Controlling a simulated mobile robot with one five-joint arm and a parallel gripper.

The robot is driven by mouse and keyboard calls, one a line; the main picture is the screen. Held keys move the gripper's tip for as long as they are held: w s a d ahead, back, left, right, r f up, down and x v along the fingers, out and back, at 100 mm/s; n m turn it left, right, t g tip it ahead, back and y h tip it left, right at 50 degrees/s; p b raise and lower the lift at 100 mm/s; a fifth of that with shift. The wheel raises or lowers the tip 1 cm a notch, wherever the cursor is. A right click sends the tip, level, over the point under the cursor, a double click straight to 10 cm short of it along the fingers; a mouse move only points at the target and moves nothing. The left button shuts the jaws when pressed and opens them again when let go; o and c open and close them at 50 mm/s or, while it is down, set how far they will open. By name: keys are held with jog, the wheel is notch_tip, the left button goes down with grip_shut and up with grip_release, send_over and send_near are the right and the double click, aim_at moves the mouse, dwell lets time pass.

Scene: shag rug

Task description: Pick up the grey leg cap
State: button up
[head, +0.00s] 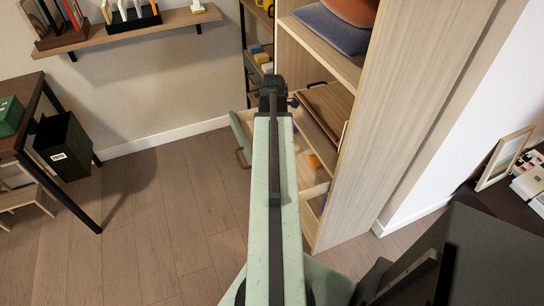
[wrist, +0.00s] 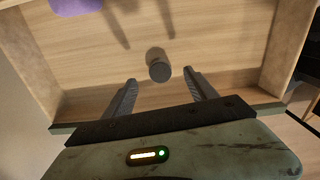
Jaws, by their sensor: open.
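The grey leg cap (wrist: 159,66) is a small dark cylinder. It sits on the wooden floor of an open drawer (wrist: 95,62), near the drawer's front edge in the wrist view. My gripper (wrist: 161,84) is open and empty. Its two fingers reach over the drawer front, one on each side of the cap and slightly short of it, with gaps on both sides. In the head view my arm and gripper (head: 272,90) extend over the open drawer (head: 238,128), and the cap is hidden there.
A purple object (wrist: 75,6) lies deeper in the drawer. Side walls bound the drawer left and right. The wooden cabinet panel (head: 395,120) stands right of my arm. A dark bin (head: 63,150) hangs by the table at left. The floor (head: 150,220) between is clear.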

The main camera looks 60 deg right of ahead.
jog(key=f+b, duration=0.5)
jog(key=shift+w+a+f, duration=0.1)
jog(key=shift+a+f, duration=0.1)
jog(key=shift+a, duration=0.05)
jog(key=shift+r, duration=0.2)
jog(key=c, duration=1.4)
jog(key=shift+r, duration=0.1)
notch_tip(320, 180, up, 10)
jog(key=p, duration=1)
jog(key=shift+r+p, duration=0.15)
jog(key=shift+p, duration=0.15)
